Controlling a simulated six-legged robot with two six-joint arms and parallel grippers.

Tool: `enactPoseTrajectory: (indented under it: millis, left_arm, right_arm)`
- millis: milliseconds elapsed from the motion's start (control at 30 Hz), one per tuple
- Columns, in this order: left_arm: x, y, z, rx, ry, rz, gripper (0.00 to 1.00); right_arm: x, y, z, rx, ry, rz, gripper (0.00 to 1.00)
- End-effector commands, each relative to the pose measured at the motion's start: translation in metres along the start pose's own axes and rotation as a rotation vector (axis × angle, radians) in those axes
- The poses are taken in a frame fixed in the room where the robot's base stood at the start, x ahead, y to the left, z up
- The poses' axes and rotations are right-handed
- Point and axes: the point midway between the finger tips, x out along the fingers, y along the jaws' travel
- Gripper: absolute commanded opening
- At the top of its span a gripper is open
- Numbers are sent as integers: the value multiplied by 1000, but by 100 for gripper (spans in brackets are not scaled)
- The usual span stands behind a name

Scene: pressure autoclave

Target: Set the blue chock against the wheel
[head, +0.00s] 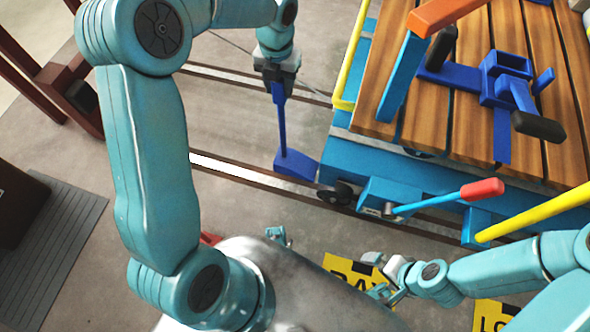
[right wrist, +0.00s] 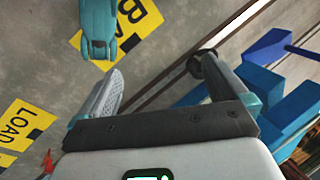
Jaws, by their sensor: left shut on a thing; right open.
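The blue chock (head: 297,166) is a wedge with a tall blue handle, low at the rail just left of the cart's dark wheel (head: 335,195). Its right edge looks very close to the wheel; I cannot tell whether they touch. My left gripper (head: 279,82) is shut on the top of the chock's handle. A blue wedge that looks like the chock (right wrist: 266,47) shows in the right wrist view. My right gripper (head: 383,288) is open and empty over the floor in front of the cart. Its spread fingers (right wrist: 155,82) fill the middle of the right wrist view.
The blue cart (head: 400,168) with a slatted wooden deck (head: 430,110) stands on rails (head: 235,172). A red-tipped lever (head: 450,199) and yellow bars (head: 535,212) stick out at its front. Yellow floor signs (head: 345,268) lie before it. Floor left of the chock is clear.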

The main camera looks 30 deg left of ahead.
Motion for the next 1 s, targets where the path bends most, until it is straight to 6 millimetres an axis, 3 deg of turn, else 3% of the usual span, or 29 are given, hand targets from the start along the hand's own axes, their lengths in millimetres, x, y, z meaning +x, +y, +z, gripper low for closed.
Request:
enactPoseTrajectory:
  millis: [400,533,833,1000]
  left_arm:
    - [106,0,-3,0,3,0,0]
    - [127,0,-2,-1,2,0,0]
    - [147,-1,0,0,0,0,0]
    - [177,0,0,0,2,0,0]
  right_arm:
    - [38,18,-7,18,17,2,100]
    - [44,22,-10,24,24,3,100]
    - [49,25,-12,29,29,3,100]
    - [61,31,-15,36,36,4,100]
